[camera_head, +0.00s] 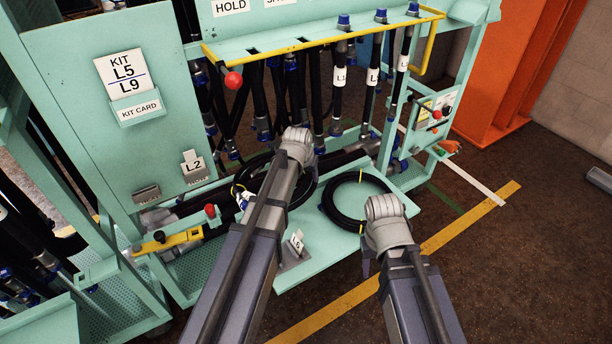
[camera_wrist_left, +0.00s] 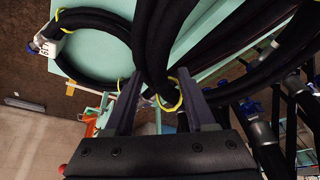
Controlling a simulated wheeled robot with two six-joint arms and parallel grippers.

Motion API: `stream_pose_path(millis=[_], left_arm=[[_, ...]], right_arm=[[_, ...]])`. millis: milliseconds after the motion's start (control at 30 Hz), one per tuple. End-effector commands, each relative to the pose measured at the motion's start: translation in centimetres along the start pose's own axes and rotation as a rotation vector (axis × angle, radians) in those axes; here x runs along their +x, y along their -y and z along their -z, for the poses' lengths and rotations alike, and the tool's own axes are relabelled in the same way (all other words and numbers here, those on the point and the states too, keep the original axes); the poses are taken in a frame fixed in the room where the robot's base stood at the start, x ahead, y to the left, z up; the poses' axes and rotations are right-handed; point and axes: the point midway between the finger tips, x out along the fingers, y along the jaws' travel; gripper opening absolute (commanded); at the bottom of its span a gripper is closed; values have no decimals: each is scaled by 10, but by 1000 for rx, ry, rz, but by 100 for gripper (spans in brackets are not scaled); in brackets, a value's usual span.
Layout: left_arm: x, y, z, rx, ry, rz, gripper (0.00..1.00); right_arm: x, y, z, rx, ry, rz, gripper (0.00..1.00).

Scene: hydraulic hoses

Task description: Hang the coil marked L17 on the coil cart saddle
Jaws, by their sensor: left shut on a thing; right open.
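My left gripper (camera_wrist_left: 157,98) is shut on a black hose coil (camera_wrist_left: 160,48), with a yellow tie at the grip. In the head view this coil (camera_head: 308,188) is partly behind my left arm and gripper (camera_head: 298,148). A white tag (camera_head: 243,199) shows at its left side, too small to read. A second black coil (camera_head: 327,205) lies flat on the green tray; its tag (camera_wrist_left: 47,45) is turned sideways and I cannot read it surely. My right gripper (camera_head: 386,212) is open beside that coil; its fingertips are mostly hidden. I cannot make out the saddle or the mark L17.
The green rack (camera_head: 60,60) carries hanging hoses under a yellow rail (camera_head: 310,37) with a red knob (camera_head: 233,80). An L6 sign (camera_head: 296,243) stands on the tray's (camera_head: 330,258) front edge. An orange post (camera_head: 510,75) stands at back right.

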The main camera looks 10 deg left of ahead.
Motion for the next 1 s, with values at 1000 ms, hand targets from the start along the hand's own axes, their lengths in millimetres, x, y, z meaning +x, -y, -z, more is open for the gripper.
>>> stream_pose_path(millis=[1000], left_arm=[[-110, 1, 45, 2, -2, 2, 0]], right_arm=[[-118, -11, -7, 1, 0, 0, 50]])
